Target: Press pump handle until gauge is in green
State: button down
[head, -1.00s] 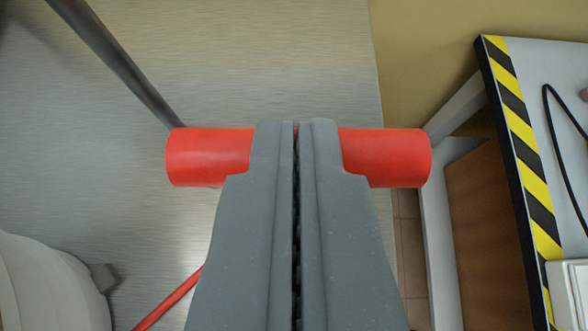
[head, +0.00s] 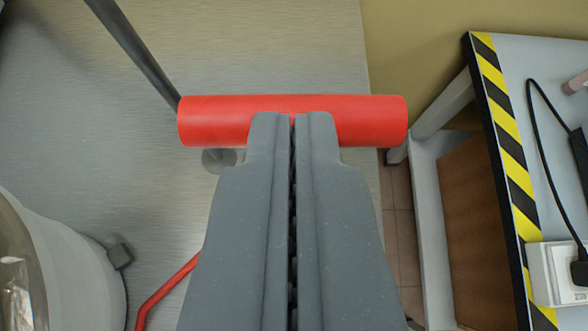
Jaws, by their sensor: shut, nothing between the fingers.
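The pump handle is a red cylindrical grip (head: 365,119) on a dark metal rod (head: 135,55) that runs to the upper left. My gripper (head: 293,116) is shut and empty. Its fingertips overlap the lower middle of the red grip in the view; I cannot tell whether they touch it. The gauge is not in view.
A brushed metal surface (head: 290,50) lies below the handle. A white rounded container (head: 60,270) stands at lower left, near a bent red tube (head: 165,290). At right is a table with a yellow-black striped edge (head: 508,140), holding a black cable (head: 550,120) and a white socket box (head: 555,272).

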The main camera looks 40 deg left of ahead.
jog(key=v, duration=0.9)
dwell(1.4)
jog(key=s+d+r+m+t+h, duration=0.1)
jog(key=s+d+r+m+t, duration=0.1)
jog(key=s+d+r, duration=0.6)
jog(key=s+d+r+m+t+h, duration=0.15)
jog(key=d+r, duration=0.35)
jog(key=r, duration=0.8)
jog(key=s+d+r+m+t+h, duration=0.1)
jog(key=s+d+r+m+h, duration=0.1)
jog(key=s+d+r, duration=0.3)
jog(key=s+d+r+m+t+h, duration=0.2)
jog(key=s+d+r, duration=0.3)
jog(key=s, duration=0.5)
jog(key=shift+d+r, duration=0.4)
jog(key=shift+r, duration=0.35)
jog(key=shift+h, duration=0.25)
